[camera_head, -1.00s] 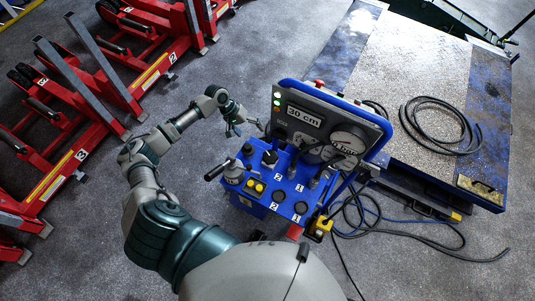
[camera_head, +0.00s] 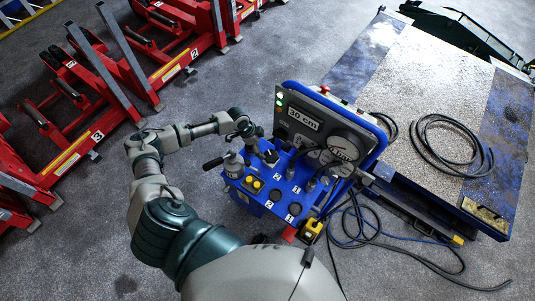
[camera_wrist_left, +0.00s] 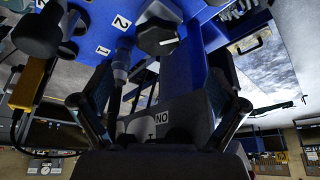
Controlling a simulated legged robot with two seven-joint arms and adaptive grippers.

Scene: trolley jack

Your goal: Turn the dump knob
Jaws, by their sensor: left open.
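A blue control unit (camera_head: 240,185) stands on the floor in the head view, with knobs, buttons and a lever on top. A black knob with a white mark (camera_wrist_left: 158,40) shows ahead of my fingers in the left wrist view. It appears to be the black knob (camera_head: 270,157) at the unit's rear left; no label reading dump is legible. My left gripper (camera_head: 256,131) hangs just above and behind this knob, its fingers partly hidden by its own hand. In the wrist view, the left gripper (camera_wrist_left: 158,78) is open, fingers apart, nothing between them clearly gripped. My right gripper is out of view.
An upright panel (camera_head: 315,122) with a 30 cm display and a gauge stands close right of the gripper. Cables (camera_head: 440,145) lie on the lift platform (camera_head: 420,65) and the floor. Red numbered jacks (camera_head: 90,120) stand at left. Grey floor between is clear.

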